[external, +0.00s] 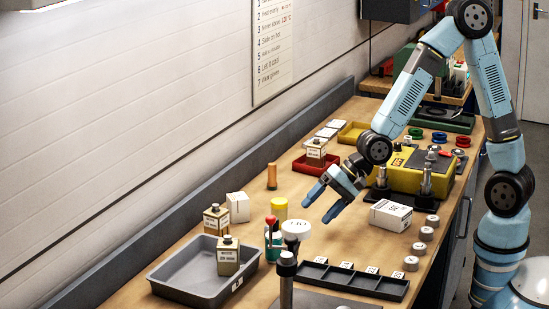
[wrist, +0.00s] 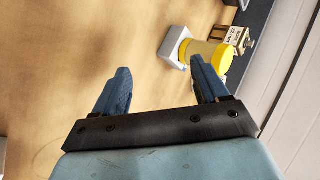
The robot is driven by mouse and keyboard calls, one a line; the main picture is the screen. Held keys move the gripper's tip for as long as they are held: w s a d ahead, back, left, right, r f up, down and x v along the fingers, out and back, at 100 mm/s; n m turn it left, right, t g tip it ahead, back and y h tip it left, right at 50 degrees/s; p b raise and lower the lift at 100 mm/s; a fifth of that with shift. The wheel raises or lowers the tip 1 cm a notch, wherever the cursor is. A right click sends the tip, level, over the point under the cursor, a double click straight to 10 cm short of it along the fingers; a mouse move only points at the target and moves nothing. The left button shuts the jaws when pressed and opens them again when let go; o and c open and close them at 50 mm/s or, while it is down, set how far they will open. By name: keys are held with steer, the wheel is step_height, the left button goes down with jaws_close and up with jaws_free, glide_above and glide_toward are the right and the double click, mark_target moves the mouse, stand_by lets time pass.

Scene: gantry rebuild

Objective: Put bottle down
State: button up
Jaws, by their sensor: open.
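Three small labelled bottles with dark caps show in the external view. One bottle (external: 228,258) stands in the grey tray (external: 168,280) at the front left. Another bottle (external: 216,220) stands just behind that tray. The third bottle (external: 316,153) stands at the red tray (external: 300,166) near the wall. My gripper (external: 318,210) is open and empty above the middle of the bench, apart from all three bottles. In the wrist view my gripper (wrist: 160,68) has bare bench between its fingers. A labelled bottle (wrist: 238,36) shows there beyond the right finger.
A yellow-capped jar (external: 279,209), a white block (external: 237,207) and an orange peg (external: 272,176) stand left of my gripper. A red-knobbed lever (external: 270,220) stands in front. A white box (external: 390,215) and a yellow machine (external: 405,175) are at right. A black compartment tray (external: 350,283) lies in front.

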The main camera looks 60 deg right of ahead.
steer(key=s+d+r+n+h, duration=0.35)
steer(key=d+r, duration=0.25)
steer(key=d, duration=0.3)
steer(key=s+d+r+n+h, duration=0.2)
steer(key=s+d+r, duration=0.35)
steer(key=d, duration=0.35)
steer(key=s+d+r+n, duration=0.1)
steer(key=s+d+r, duration=0.1)
steer(key=s, duration=0.3)
steer(key=s+d+r+n, duration=0.1)
steer(key=s+d+r, duration=0.2)
steer(key=s, duration=0.3)
steer(key=s+d+r+n+g, duration=0.1)
steer(key=s+d+r+n, duration=0.1)
steer(key=s+d+r, duration=0.1)
steer(key=shift+s+d, duration=0.75)
steer(key=shift+s, duration=0.4)
